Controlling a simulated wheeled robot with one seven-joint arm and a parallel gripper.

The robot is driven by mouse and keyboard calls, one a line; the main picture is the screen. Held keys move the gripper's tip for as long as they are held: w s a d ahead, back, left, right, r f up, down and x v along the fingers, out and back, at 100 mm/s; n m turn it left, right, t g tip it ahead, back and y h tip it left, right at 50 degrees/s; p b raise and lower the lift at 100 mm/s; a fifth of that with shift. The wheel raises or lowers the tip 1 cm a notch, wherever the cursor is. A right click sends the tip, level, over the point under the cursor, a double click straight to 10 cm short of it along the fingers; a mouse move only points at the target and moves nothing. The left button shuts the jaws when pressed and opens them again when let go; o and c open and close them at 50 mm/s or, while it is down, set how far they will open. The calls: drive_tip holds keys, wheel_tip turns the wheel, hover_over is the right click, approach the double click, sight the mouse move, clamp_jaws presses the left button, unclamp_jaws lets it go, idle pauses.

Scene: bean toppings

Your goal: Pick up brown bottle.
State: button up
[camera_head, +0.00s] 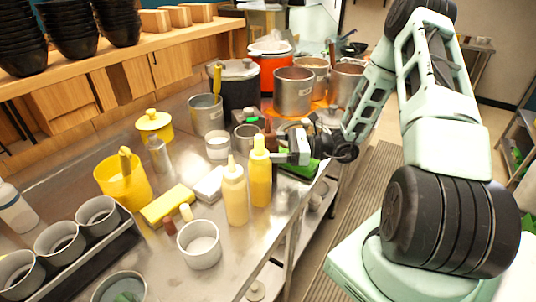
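A narrow brown bottle (269,131) shows in the head view just behind a yellow squeeze bottle (259,176), which hides its lower part. My gripper (287,148) is right of and close to the brown bottle, at table-top height, pointing left. Its fingers are small and partly hidden, so I cannot tell whether they touch the bottle or how far apart they are.
A paler yellow squeeze bottle (235,192) stands left of the first. Steel pots (293,92) stand behind my gripper. A green item (299,164) lies below it. A white cup (199,245) and a yellow container (124,182) occupy the crowded counter (78,178).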

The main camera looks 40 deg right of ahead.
drive_tip(key=shift+w+a, duration=0.1)
drive_tip(key=c, duration=0.8)
wheel_tip(320, 180, up, 10)
idle(0.4)
drive_tip(key=shift+o, duration=0.5)
idle(0.6)
